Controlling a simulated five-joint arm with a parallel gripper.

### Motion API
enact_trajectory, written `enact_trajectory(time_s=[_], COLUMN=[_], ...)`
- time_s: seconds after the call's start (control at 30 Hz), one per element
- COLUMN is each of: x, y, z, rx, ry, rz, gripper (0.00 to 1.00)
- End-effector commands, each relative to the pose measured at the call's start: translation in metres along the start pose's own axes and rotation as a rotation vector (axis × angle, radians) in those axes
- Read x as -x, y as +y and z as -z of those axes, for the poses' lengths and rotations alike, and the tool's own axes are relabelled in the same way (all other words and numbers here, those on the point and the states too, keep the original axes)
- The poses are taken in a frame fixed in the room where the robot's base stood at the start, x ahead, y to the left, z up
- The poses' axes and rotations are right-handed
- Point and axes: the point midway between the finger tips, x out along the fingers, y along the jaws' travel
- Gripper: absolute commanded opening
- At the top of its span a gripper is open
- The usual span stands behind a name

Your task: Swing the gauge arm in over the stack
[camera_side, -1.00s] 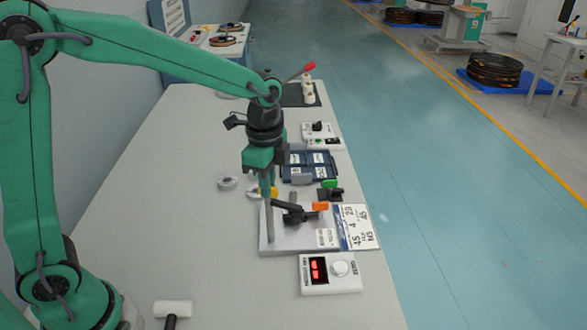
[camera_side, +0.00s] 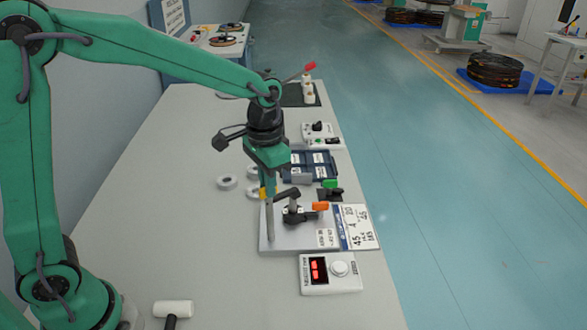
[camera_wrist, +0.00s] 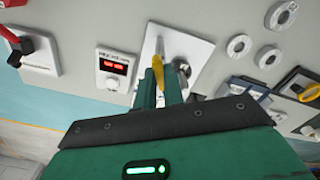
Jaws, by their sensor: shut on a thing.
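My gripper (camera_side: 266,188) is shut on a yellow piece, which I take to be the gauge arm's grip (camera_wrist: 159,72); it shows between the fingertips in the wrist view. In the side view the yellow piece (camera_side: 262,193) is at the left of the pale base plate (camera_side: 282,242), near an upright grey post (camera_side: 270,223). On the plate, right of the gripper, are a black clamp (camera_side: 293,216) and an orange-tipped handle (camera_side: 320,206). My gripper and fingers partly hide the fixture, and I cannot make out the stack.
A readout box (camera_side: 330,273) with red digits and a white button stands in front of the plate. White rings (camera_side: 227,183) lie to the left. A dark blue tray (camera_side: 322,160) and switch box (camera_side: 322,135) stand behind. A white mallet (camera_side: 173,309) lies near my base.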

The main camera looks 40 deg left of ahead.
Motion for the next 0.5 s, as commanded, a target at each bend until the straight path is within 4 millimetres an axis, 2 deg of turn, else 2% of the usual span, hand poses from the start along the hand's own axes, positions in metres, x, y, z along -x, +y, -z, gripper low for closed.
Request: enact_trajectory(time_s=[0.2, 0.5], x=[0.0017, 0.0018], y=[0.0002, 0.0002], z=[0.0002, 0.0003], rx=[0.187, 0.350], ry=[0.002, 0.002], rz=[0.000, 0.000], gripper=[0.00, 0.00])
